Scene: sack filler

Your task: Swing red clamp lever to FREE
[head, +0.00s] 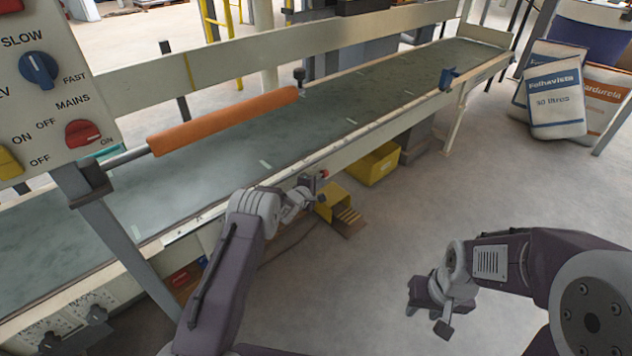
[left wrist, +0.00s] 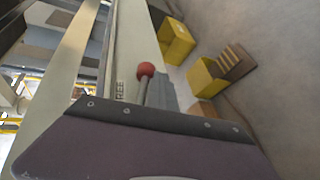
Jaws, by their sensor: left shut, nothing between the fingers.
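The clamp lever is a thin metal rod with a red ball knob (left wrist: 146,70). In the left wrist view it stands up beyond the purple edge of my gripper, beside a small label reading FREE (left wrist: 120,90) on the conveyor's side rail. The red knob also shows in the head view (head: 324,173), at the rail's outer side. My left gripper (head: 309,186) is shut and empty, close to the knob; whether it touches the lever cannot be told. The lever's base is hidden. My right gripper (head: 430,306) appears open and empty above the floor, away from the conveyor.
The conveyor belt (head: 225,165) runs away to the upper right, with an orange padded bar (head: 222,120) across it. A control panel (head: 50,85) stands at left. Yellow bins (head: 376,164) sit below the rail. Sacks (head: 557,95) stand at right. Floor around my right gripper is clear.

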